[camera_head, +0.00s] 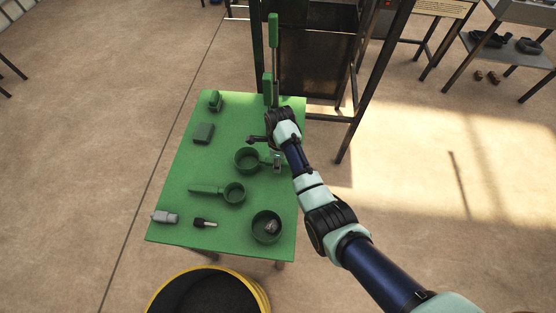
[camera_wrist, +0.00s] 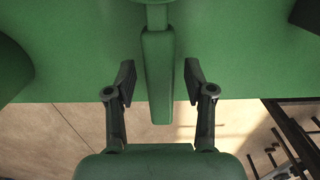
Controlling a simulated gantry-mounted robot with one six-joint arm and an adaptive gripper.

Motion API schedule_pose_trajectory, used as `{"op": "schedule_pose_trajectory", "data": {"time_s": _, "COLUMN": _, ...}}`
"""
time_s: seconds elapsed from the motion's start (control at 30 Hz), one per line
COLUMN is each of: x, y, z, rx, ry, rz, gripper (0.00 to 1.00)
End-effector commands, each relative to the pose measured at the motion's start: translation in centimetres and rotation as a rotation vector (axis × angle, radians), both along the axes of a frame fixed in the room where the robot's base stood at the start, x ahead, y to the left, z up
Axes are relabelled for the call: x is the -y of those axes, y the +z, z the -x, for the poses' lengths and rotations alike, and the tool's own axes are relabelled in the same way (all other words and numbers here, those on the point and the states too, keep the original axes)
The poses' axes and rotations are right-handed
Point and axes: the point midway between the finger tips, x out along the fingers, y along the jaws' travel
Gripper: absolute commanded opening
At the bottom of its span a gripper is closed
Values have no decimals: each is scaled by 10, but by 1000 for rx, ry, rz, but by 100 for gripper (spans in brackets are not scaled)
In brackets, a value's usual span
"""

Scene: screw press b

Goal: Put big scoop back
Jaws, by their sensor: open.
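The big scoop (camera_head: 247,160) is a green round cup on the green table, with its handle pointing right toward the table's edge. In the wrist view its flat green handle (camera_wrist: 158,75) runs down the middle and reaches past the table edge. My gripper (camera_wrist: 159,84) is open, with one dark finger on each side of the handle and a visible gap on both sides. The scoop's cup is mostly out of the wrist view. In the head view my arm covers part of the area around the handle.
A smaller green scoop (camera_head: 233,193), a green bowl (camera_head: 260,236) with something in it, a brush (camera_head: 204,223) and a grey object (camera_head: 165,216) lie nearer the front. Green blocks (camera_head: 204,132) stand at the back left. A dark metal frame (camera_head: 380,70) rises behind the table.

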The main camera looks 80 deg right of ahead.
Motion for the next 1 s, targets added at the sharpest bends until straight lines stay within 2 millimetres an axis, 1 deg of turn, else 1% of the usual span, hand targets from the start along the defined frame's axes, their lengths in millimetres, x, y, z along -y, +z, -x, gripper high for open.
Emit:
{"op": "schedule_pose_trajectory", "data": {"time_s": 0.07, "x": 0, "y": 2, "z": 0, "rx": 0, "ry": 0, "rz": 0, "gripper": 53}}
{"op": "schedule_pose_trajectory", "data": {"time_s": 0.17, "x": 1, "y": 12, "z": 0, "rx": 0, "ry": 0, "rz": 1, "gripper": 53}}
{"op": "schedule_pose_trajectory", "data": {"time_s": 0.27, "x": 1, "y": 35, "z": 0, "rx": 2, "ry": 0, "rz": 3, "gripper": 53}}
{"op": "schedule_pose_trajectory", "data": {"time_s": 0.4, "x": 2, "y": 71, "z": 1, "rx": 2, "ry": 0, "rz": 4, "gripper": 53}}
{"op": "schedule_pose_trajectory", "data": {"time_s": 0.5, "x": 2, "y": 94, "z": 1, "rx": 2, "ry": 0, "rz": 3, "gripper": 53}}
{"op": "schedule_pose_trajectory", "data": {"time_s": 0.6, "x": 2, "y": 111, "z": 2, "rx": 1, "ry": 0, "rz": 2, "gripper": 53}}
{"op": "schedule_pose_trajectory", "data": {"time_s": 0.73, "x": 2, "y": 122, "z": 2, "rx": 0, "ry": 0, "rz": 0, "gripper": 53}}
{"op": "schedule_pose_trajectory", "data": {"time_s": 1.0, "x": 1, "y": 123, "z": 3, "rx": 0, "ry": 0, "rz": -1, "gripper": 53}}
